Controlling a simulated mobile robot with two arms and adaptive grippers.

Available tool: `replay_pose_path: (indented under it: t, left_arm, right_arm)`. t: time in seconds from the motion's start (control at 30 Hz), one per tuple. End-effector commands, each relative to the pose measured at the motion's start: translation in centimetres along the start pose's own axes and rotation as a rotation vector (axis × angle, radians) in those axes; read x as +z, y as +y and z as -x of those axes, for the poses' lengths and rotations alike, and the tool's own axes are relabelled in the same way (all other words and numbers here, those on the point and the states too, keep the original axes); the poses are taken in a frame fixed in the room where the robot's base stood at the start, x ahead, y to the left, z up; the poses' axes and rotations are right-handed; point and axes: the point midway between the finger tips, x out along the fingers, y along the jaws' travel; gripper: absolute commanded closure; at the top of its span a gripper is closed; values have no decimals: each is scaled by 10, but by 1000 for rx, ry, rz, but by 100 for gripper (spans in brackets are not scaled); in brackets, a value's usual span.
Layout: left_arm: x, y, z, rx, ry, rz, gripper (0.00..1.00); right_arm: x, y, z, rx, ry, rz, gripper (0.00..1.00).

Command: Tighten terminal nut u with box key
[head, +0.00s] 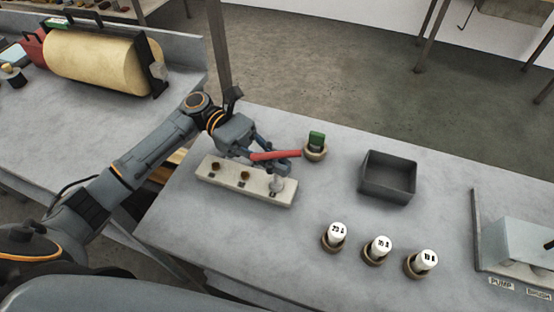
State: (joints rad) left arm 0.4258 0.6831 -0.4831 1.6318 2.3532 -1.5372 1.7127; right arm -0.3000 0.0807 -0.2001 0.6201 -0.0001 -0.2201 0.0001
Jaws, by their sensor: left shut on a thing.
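The terminal block (228,183) is a pale strip on the bench with brass-brown terminal nuts on its left (216,167) and middle (245,175) posts. The small letter marks beside the posts are too small to read, so I cannot tell which is u. My left gripper (284,168) is shut on the box key (272,155), which has a red handle lying roughly level. The gripper is over the right end of the block. A grey round piece (277,185) shows below the fingers at the right post; any nut there is hidden. My right gripper is out of view.
Right of the block stand a round holder with a green piece (316,140) and an empty dark tray (389,179). Several white-topped fuses (378,246) stand in holders in front. A grey panel box (522,243) is at far right. Bench between is clear.

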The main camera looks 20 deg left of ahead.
Motion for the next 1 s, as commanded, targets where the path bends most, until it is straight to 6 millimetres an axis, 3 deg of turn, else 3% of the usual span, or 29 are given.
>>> replay_pose_path:
  t: [0.4,0.73,1.0]
  left_arm:
    - [1,0,0,-237,-1,0,100]
    - [0,0,0,-266,-1,0,100]
    - [-1,-1,0,-474,0,0,100]
  right_arm:
    - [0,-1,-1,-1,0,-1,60]
    - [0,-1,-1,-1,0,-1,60]
    - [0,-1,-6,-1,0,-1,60]
